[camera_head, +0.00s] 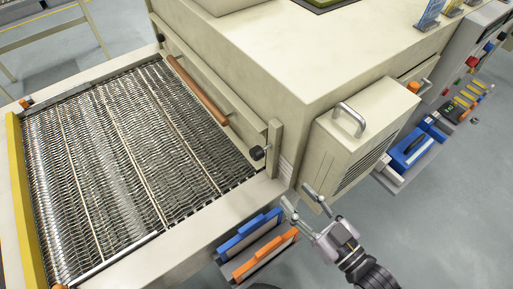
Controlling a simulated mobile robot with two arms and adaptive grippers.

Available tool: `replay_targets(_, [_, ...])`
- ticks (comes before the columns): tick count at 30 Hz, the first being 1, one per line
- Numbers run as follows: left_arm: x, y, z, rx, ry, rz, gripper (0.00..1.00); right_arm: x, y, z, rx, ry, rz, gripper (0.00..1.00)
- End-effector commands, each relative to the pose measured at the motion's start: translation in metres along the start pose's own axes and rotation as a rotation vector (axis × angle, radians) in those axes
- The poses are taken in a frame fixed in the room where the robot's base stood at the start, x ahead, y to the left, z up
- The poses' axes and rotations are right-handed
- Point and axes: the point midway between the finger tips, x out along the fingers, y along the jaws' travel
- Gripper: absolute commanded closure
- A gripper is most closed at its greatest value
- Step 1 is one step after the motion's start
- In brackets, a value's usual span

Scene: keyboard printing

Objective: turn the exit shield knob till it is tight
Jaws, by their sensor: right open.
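A small black exit shield knob (257,153) sits on an upright cream bracket at the near end of the conveyor mouth. A second dark knob (160,38) is at the far end of the same side. A cream exit shield panel with a brown bar (198,90) runs between them along the machine's face. My right gripper (298,197) is at the lower middle, open and empty, below and right of the near knob and apart from it. Its fingers point up and left, near the machine's lower corner. How tight the knob is cannot be seen. My left gripper is out of view.
The metal mesh conveyor (100,170) fills the left, with a yellow rail (28,200) at its edge. A cream box with a handle (350,120) juts out above my right gripper. Blue and orange holders (262,258) hang at the front. Floor at the lower right is clear.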

Motion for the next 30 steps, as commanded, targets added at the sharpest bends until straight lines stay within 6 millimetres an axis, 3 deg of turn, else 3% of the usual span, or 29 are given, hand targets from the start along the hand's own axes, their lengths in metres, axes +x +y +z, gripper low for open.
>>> replay_targets(6, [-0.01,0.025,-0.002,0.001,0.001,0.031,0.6,0.035,0.0,-0.004,0.0,0.006,0.002,0.57])
replay_targets(21, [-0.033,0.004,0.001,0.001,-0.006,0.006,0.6,0.134,0.0,-0.004,-0.002,0.006,0.001,0.57])
replay_targets(30, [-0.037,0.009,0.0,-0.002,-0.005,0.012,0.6,0.163,0.0,-0.002,-0.001,0.004,0.0,0.57])
